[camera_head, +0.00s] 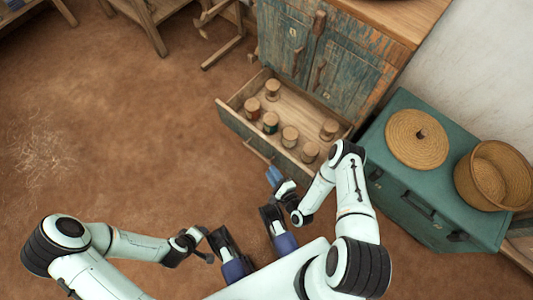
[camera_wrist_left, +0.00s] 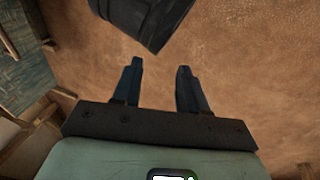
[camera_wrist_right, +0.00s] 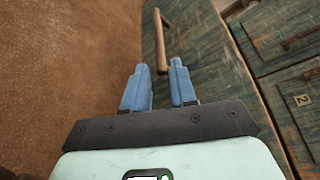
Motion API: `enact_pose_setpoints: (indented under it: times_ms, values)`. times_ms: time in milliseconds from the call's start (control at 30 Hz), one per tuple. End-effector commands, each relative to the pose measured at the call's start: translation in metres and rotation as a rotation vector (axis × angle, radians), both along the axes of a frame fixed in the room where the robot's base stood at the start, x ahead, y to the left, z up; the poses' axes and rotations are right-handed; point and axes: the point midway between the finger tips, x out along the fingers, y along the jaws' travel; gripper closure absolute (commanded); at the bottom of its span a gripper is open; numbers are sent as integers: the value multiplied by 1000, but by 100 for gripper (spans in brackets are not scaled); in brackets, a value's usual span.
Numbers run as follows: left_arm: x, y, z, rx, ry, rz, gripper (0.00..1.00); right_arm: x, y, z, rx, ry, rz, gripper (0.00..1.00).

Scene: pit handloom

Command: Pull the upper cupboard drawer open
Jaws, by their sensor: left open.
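The cupboard (camera_head: 345,50) stands at the top of the head view with worn blue-green doors. Below the doors a wooden drawer (camera_head: 232,119) is pulled well out, with several capped spools or jars (camera_head: 270,122) inside. My left gripper (camera_wrist_left: 157,72) is open and empty over the floor.
A teal chest (camera_head: 398,190) stands right of the drawer, bearing a round woven lid (camera_head: 417,138) and a basket (camera_head: 494,175). Wooden frame legs (camera_head: 222,42) are left of the cupboard. The brown floor (camera_head: 120,120) is clear on the left.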

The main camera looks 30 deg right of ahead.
Motion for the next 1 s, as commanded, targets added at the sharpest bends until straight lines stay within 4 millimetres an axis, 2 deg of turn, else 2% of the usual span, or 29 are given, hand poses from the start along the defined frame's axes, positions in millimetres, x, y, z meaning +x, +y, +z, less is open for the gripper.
enact_pose_setpoints:
  times_ms: [100, 300, 867, 1000]
  values:
    - [-8, -4, 6, -9, 20, -8, 57, -20, -1, 5, 2, 2, -2, 74]
    - [-13, -6, 8, -16, 34, -14, 57, -34, -2, 8, 2, -1, 0, 74]
    - [-13, -6, 8, -16, 34, -14, 57, -35, -2, 8, 0, -1, 0, 74]
    - [-13, -6, 8, -16, 34, -14, 57, -30, -1, 6, -71, 40, 39, 74]
